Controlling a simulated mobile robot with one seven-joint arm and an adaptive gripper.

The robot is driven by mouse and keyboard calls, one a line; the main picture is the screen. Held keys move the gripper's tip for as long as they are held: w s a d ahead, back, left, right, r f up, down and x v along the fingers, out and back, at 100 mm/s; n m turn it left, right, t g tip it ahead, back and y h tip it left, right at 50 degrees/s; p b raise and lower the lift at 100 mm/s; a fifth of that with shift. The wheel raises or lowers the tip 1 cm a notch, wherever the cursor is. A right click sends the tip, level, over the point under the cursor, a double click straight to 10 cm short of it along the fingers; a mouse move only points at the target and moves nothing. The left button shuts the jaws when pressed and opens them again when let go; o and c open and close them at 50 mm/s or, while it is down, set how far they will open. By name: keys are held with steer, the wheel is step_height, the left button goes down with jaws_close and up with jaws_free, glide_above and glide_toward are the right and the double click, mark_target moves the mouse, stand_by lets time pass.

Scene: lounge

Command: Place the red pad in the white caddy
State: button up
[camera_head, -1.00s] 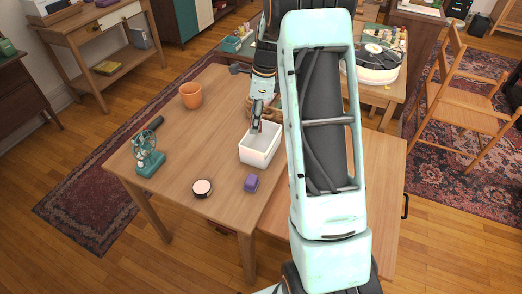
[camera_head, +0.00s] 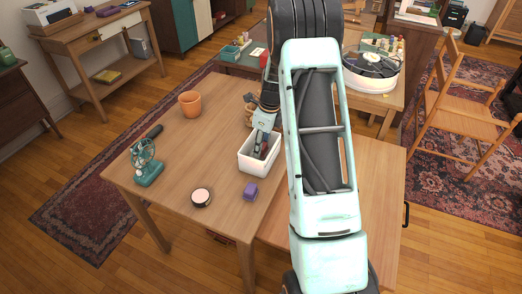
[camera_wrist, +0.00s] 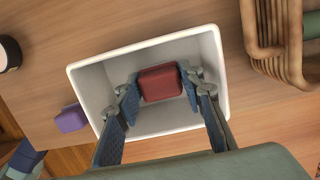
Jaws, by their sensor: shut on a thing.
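The red pad (camera_wrist: 160,83) is a small red block held between the two blue-faced fingers of my gripper (camera_wrist: 160,90) in the wrist view. My gripper is shut on it, and both are within the opening of the white caddy (camera_wrist: 211,52). The caddy is an open white box; in the head view the caddy (camera_head: 251,164) stands on the wooden table with my gripper (camera_head: 259,150) reaching down into it. Whether the pad touches the caddy floor I cannot tell.
A purple block (camera_head: 250,191) lies just in front of the caddy. A wicker basket (camera_wrist: 264,35) is close beside the caddy.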

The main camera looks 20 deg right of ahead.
mark_target(266, 146)
steer(key=shift+f, duration=1)
steer(key=o, duration=1.1)
steer(key=shift+f, duration=0.15)
step_height(266, 146, up, 12)
steer(key=s+d, duration=0.1)
steer(key=shift+s+p, duration=0.15)
steer(key=shift+p, duration=0.3)
steer(key=shift+d, duration=0.1)
